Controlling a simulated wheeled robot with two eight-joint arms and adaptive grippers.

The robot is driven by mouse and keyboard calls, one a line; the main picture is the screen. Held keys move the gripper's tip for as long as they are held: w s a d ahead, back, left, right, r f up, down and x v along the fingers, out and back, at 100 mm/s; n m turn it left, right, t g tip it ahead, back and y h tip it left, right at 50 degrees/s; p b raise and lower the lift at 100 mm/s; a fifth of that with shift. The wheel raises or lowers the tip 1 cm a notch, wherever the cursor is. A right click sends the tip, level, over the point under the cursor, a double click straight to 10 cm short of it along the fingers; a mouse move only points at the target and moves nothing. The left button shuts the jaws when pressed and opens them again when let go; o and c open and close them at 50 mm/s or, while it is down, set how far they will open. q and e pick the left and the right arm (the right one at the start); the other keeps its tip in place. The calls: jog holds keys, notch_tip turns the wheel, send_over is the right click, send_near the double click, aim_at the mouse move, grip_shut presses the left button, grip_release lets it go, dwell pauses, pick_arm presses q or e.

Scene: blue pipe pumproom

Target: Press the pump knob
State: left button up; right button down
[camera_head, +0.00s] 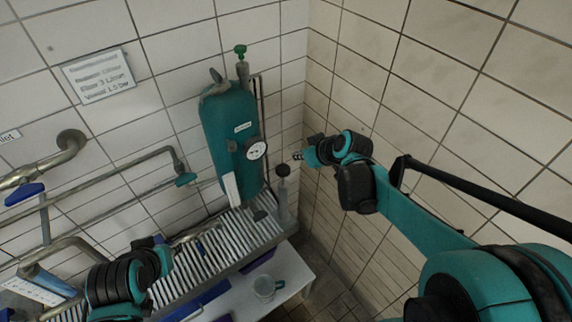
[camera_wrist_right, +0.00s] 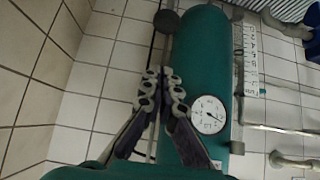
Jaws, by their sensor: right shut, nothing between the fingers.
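The pump knob (camera_head: 283,170) is a black round cap on a short grey upright cylinder, right of the teal tank (camera_head: 228,135). In the right wrist view, the picture is turned over and the dark knob (camera_wrist_right: 166,21) shows beyond the fingertips. My right gripper (camera_head: 298,156) is shut and empty, just above and right of the knob in the head view, with a gap between them. Its closed fingers also show in the wrist view (camera_wrist_right: 161,78). My left gripper (camera_head: 194,239) is low at the left over the slatted bench; its fingers are too small to read.
A round gauge (camera_head: 257,150) sits on the tank's front, close to my right gripper. The slatted bench (camera_head: 232,238) runs below the tank. A grey mug (camera_head: 268,288) stands on a white surface below. Pipes (camera_head: 60,155) line the left wall; a tiled wall closes off the right.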

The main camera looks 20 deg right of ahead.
jog(key=b, duration=0.2)
send_over(286, 177)
jog(key=w, duration=0.1)
jog(key=f, duration=0.6)
jog(key=shift+w+d+f, duration=0.1)
jog(key=shift+d+f, duration=0.1)
notch_tip(286, 177, down, 3)
jog(key=shift+r, duration=0.2)
jog(key=shift+f, duration=0.7)
notch_tip(286, 177, down, 6)
jog(key=b, duration=0.6)
jog(key=shift+f, duration=0.1)
